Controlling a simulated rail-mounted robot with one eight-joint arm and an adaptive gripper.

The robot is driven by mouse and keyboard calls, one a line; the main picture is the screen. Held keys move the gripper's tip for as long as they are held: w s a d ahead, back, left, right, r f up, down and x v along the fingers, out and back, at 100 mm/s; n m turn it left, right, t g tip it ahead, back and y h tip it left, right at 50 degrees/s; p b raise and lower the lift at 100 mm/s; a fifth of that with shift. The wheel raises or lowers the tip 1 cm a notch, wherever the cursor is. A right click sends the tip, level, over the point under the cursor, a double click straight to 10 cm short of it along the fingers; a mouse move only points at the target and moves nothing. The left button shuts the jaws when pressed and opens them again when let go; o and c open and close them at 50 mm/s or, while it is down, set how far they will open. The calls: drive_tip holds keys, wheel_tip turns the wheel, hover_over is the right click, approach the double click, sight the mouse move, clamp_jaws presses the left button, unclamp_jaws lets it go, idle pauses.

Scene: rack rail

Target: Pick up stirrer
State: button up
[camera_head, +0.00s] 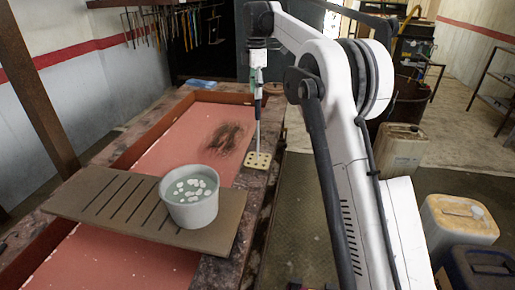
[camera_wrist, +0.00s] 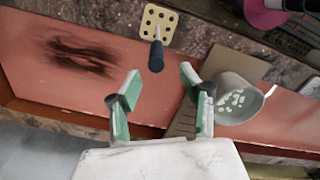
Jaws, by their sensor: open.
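The stirrer has a pale yellow plate with holes (camera_head: 258,162), a thin rod and a dark handle. It stands upright on the stone rim of the red trough, handle pointing up. In the wrist view, its dark handle (camera_wrist: 156,57) points toward the camera, with the plate behind it. My gripper (camera_head: 258,84) is above the stirrer in the head view. In the wrist view, my gripper (camera_wrist: 160,84) has its two green-padded fingers spread apart with nothing between them. The handle end shows just beyond the fingertips, roughly centred between them.
A grey bucket (camera_head: 190,212) of liquid with pale floating pieces stands on a slotted board (camera_head: 95,192) across the red trough (camera_head: 190,135). Tools hang on the back wall rack. Plastic canisters (camera_head: 402,150) stand on the floor to the right. The rim around the stirrer is mostly clear.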

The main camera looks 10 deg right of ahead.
sight(258, 116)
wheel_tip(258, 116, down, 4)
drive_tip(key=f, duration=0.3)
drive_tip(key=f+p, duration=0.1)
drive_tip(key=shift+w+d+f, duration=0.2)
drive_tip(key=shift+w+d, duration=0.05)
drive_tip(key=shift+d, duration=0.1)
drive_tip(key=shift+f, duration=0.45)
clamp_jaws()
